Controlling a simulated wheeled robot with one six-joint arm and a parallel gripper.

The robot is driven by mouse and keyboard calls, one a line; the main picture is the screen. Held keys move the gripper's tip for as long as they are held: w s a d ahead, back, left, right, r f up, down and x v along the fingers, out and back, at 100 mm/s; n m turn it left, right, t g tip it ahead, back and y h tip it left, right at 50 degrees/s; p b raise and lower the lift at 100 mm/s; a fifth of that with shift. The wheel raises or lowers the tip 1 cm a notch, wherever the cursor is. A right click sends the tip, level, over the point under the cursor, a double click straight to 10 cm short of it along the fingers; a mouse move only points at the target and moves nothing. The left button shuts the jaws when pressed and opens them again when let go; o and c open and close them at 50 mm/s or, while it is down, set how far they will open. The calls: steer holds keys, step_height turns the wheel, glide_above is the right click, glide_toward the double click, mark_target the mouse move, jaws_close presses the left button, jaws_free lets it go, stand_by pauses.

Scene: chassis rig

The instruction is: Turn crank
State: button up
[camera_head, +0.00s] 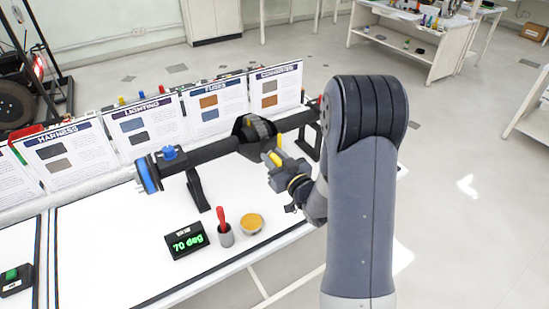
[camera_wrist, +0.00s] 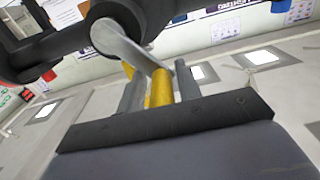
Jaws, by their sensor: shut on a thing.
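The crank has a yellow handle (camera_head: 274,158), which also shows in the wrist view (camera_wrist: 160,90), where it stands between my two grey fingers. A flat grey crank arm (camera_wrist: 128,47) joins the handle to a round hub on the dark axle tube (camera_head: 215,151). My gripper (camera_head: 280,166) is shut on the handle, just in front of the thick middle of the axle; in the wrist view my gripper (camera_wrist: 160,84) has one finger on each side of it. A small black display (camera_head: 187,241) reads 70 deg in green. My arm hides the right part of the bench.
A grey cup with a red-handled tool (camera_head: 224,229) and an orange-topped round dish (camera_head: 251,223) stand on the white bench below the axle. Upright information boards (camera_head: 153,122) line the back. A blue knob (camera_head: 169,152) and blue disc (camera_head: 149,175) are at the axle's left end.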

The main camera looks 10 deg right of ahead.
jaws_close()
steer(key=shift+f, duration=0.15)
steer(key=shift+s+a+f+n+b, duration=0.1)
steer(key=shift+a+f+n+b, duration=0.2)
steer(key=shift+b, duration=0.9)
steer(key=n+b, duration=0.1)
steer(key=b, duration=0.2)
steer(key=a+f+n+b, duration=0.1)
steer(key=n+b, duration=0.1)
steer(key=b, duration=0.1)
steer(key=shift+s+f+b, duration=0.1)
steer(key=shift+s+b, duration=0.2)
steer(key=shift+b, duration=0.05)
steer(key=o, duration=0.7)
jaws_free()
steer(key=shift+w, duration=0.1)
steer(key=shift+r, duration=0.2)
